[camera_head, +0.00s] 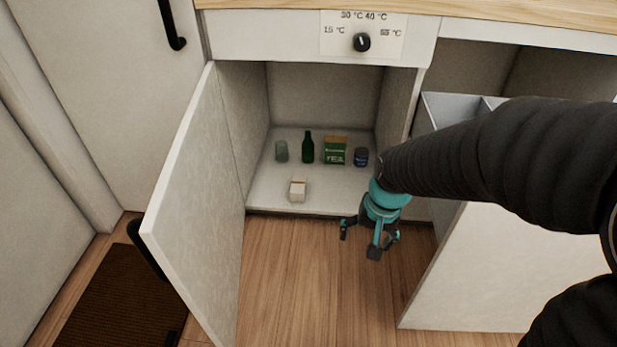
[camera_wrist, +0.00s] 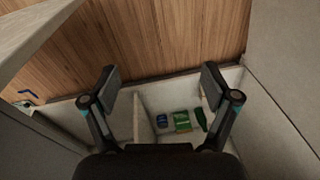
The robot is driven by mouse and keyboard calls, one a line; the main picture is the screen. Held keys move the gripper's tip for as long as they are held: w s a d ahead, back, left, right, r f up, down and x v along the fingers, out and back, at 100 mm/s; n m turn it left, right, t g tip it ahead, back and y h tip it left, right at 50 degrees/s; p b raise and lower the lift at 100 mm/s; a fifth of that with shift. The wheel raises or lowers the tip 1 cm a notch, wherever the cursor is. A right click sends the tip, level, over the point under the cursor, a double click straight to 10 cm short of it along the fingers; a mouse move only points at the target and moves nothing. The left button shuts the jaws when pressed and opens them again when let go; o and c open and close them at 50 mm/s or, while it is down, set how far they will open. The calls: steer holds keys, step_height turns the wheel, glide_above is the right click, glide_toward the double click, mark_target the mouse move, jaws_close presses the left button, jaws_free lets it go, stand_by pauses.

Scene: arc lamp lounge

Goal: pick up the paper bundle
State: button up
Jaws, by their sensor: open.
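The small pale block that looks like the paper bundle (camera_head: 297,191) sits near the front edge of the cabinet floor (camera_head: 265,192), left of centre. Its details are too small to tell. I cannot make it out in the wrist view, where a finger may hide it. My gripper (camera_head: 370,240) is open and empty, in front of the cabinet opening. In the head view it is lower and to the right of the bundle, apart from it. Its spread fingers also show in the wrist view (camera_wrist: 162,82).
Behind the bundle stand a grey glass (camera_head: 281,151), a green bottle (camera_head: 308,148), a green tea box (camera_head: 335,150) and a blue jar (camera_head: 361,157). An open cabinet door (camera_head: 195,200) bounds the left. A pulled-out drawer (camera_head: 500,270) stands at the right.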

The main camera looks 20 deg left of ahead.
steer(key=w+a+f+m+b, duration=0.1)
steer(key=w+a+f+m, duration=0.2)
steer(key=a+f, duration=0.45)
steer(key=w+a+f+m+b, duration=0.1)
steer(key=w+a+f+m, duration=0.15)
steer(key=a+f, duration=0.5)
steer(key=m+t+y+b, duration=0.1)
steer(key=m+t+b, duration=0.2)
steer(key=m+t, duration=1.75)
glide_toward(297, 188)
steer(key=w+r+m+g, duration=0.1)
steer(key=w+m+g, duration=0.1)
steer(key=w+m, duration=0.1)
steer(key=w+r+m+g, duration=0.1)
steer(key=w+m+g, duration=0.2)
steer(key=w+a+r+m+g+b, duration=0.1)
steer(key=w+m+g, duration=0.1)
steer(key=w+g, duration=0.1)
steer(key=shift+w+m+g, duration=0.1)
steer(key=shift+m+g, duration=0.15)
steer(key=shift+m, duration=0.15)
